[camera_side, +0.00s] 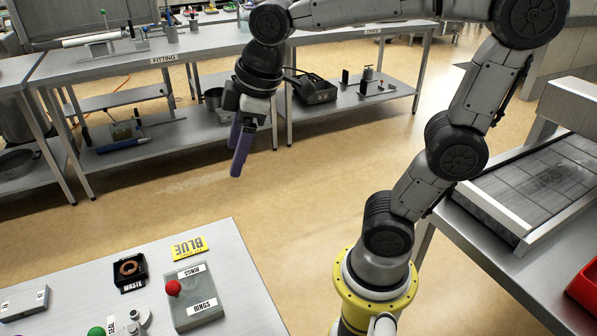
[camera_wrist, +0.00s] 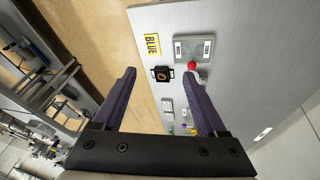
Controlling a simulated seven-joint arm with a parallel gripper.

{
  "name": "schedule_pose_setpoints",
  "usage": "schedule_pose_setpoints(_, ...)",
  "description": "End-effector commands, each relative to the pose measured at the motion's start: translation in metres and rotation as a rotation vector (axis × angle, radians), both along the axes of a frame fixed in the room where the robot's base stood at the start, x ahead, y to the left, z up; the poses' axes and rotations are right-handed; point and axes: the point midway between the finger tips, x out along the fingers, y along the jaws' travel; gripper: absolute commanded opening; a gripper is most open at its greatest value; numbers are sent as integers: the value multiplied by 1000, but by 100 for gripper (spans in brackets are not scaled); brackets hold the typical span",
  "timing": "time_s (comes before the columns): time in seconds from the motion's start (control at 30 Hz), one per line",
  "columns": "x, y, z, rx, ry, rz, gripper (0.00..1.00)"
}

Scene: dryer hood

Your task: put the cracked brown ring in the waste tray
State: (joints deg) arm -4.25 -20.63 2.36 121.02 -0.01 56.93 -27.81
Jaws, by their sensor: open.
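The brown ring (camera_side: 130,267) lies inside the small black waste tray (camera_side: 119,284) on the near table in the side view. The tray has a white WASTE label on its front. Any crack in the ring is too small to make out. The ring also shows in the tray in the wrist view (camera_wrist: 162,75). My gripper (camera_side: 237,160), with purple fingers, is open and empty, high above the floor and well beyond the near table's far edge in the side view. In the wrist view its two fingers (camera_wrist: 160,75) are spread wide, with nothing between them.
A grey RINGS box (camera_side: 193,296) and a red ball knob (camera_side: 173,287) are right of the tray. A yellow BLUE sign (camera_side: 189,247) lies behind them. A green knob (camera_side: 97,331) and metal parts stand in front. The table's right side is bare.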

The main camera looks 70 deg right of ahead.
Motion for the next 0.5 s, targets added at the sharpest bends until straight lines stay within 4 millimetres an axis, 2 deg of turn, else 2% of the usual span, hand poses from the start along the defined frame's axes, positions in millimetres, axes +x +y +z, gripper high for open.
schedule_pose_setpoints(0.03,-23,-5,-3,30,-26,-87,75)
schedule_pose_setpoints(0.2,-75,-16,-23,130,-91,-346,75)
schedule_pose_setpoints(0.33,-97,-19,-36,182,-118,-465,75)
schedule_pose_setpoints(0.5,-106,-20,-43,206,-128,-520,75)
